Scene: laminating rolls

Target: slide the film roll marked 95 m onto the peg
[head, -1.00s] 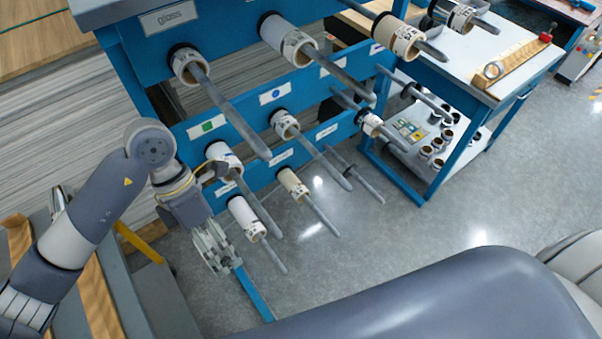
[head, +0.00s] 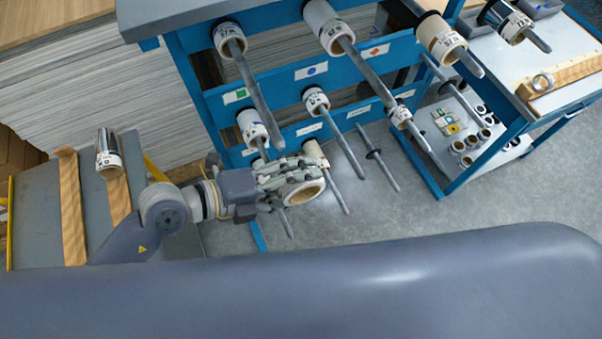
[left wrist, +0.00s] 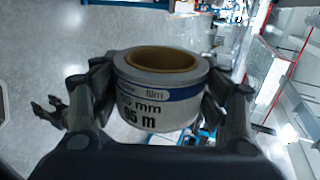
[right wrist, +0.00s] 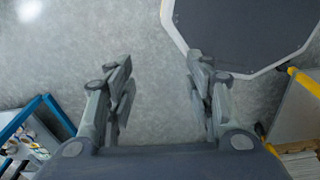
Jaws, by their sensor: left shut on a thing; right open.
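My left gripper (head: 285,178) is shut on a film roll (head: 305,193) and holds it in front of the lower rack pegs. In the left wrist view the roll (left wrist: 158,98) is white with a blue band and reads "film" and "95 m"; its brown core opening faces up in the picture. The blue rack carries several pegs. One lower peg (head: 382,168) is bare apart from a black disc; another bare peg (head: 433,68) is farther right. My right gripper (right wrist: 160,62) is open and empty above the grey floor.
Several pegs hold other rolls, such as a white roll (head: 325,25) and a cream roll (head: 440,38). A cart (head: 555,105) stands at the right. A silver roll (head: 108,158) is on the left bench (head: 38,190).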

